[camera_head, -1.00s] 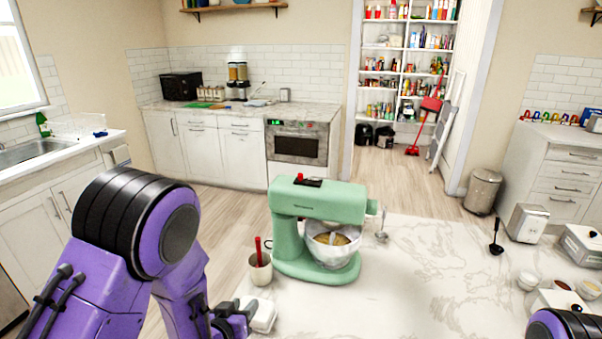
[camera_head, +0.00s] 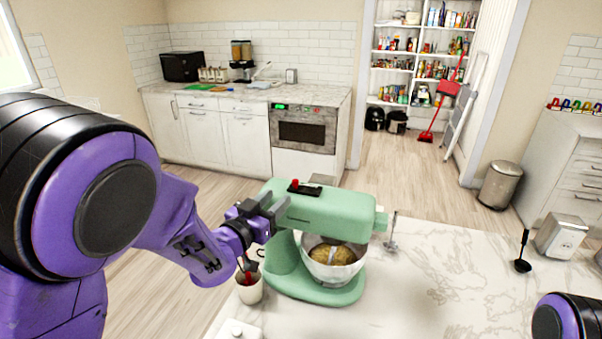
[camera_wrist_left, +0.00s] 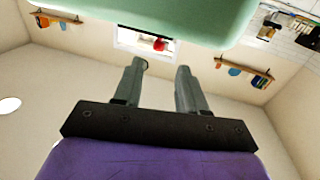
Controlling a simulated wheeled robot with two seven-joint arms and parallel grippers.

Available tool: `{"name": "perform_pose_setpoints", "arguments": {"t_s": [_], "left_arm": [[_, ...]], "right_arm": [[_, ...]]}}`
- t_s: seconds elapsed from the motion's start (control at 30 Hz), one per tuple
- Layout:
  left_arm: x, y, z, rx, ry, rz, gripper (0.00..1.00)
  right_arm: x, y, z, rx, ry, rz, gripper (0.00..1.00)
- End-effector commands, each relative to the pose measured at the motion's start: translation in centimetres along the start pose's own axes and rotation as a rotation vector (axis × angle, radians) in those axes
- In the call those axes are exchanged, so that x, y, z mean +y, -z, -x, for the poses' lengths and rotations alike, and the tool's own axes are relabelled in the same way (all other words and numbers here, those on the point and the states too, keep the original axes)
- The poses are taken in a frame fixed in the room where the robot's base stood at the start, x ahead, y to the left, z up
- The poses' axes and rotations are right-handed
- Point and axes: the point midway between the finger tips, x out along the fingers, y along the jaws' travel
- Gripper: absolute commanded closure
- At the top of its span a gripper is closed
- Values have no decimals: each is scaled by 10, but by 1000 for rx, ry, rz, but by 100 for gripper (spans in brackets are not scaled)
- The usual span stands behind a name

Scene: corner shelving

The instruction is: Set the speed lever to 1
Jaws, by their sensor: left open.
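The green stand mixer (camera_head: 322,213) stands on the marble counter. Its speed lever, a small red knob (camera_head: 295,184), sits on a black plate on top of the mixer head. My left gripper (camera_head: 272,204) is open and empty at the left end of the head, a little lower than the knob. In the left wrist view, which looks upside down, the gripper's fingers (camera_wrist_left: 160,66) are apart with nothing between them. The red knob (camera_wrist_left: 160,44) shows beyond them at the edge of the green head (camera_wrist_left: 150,15). The lever's exact setting is too small to read. My right gripper is out of view.
A metal bowl (camera_head: 333,272) with yellowish contents sits under the mixer head. A white cup (camera_head: 250,292) with a red-handled tool stands below my left gripper. A black ladle (camera_head: 523,264) is at the right.

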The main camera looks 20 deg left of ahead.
Motion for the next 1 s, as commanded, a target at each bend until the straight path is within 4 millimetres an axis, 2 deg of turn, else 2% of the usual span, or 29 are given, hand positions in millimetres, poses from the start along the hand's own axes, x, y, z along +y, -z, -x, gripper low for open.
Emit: {"name": "perform_pose_setpoints", "arguments": {"t_s": [0.17, 0.4, 0.5, 0.63, 0.87, 0.9, 1.0], "left_arm": [[1, 3, -28, -2, -2, 1, 59], [1, 3, -80, -2, -1, 2, 59], [0, 2, -94, -1, -1, 1, 59], [0, 0, -103, -1, 0, 1, 59], [0, -1, -104, -1, 0, 1, 59], [0, -1, -103, -1, 0, 1, 72], [0, -1, -103, -1, 0, 1, 100]], "right_arm": [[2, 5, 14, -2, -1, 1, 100], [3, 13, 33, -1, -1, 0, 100], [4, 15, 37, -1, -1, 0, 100], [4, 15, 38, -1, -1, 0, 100], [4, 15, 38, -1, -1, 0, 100], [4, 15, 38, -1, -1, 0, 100], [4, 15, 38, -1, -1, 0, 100]]}}
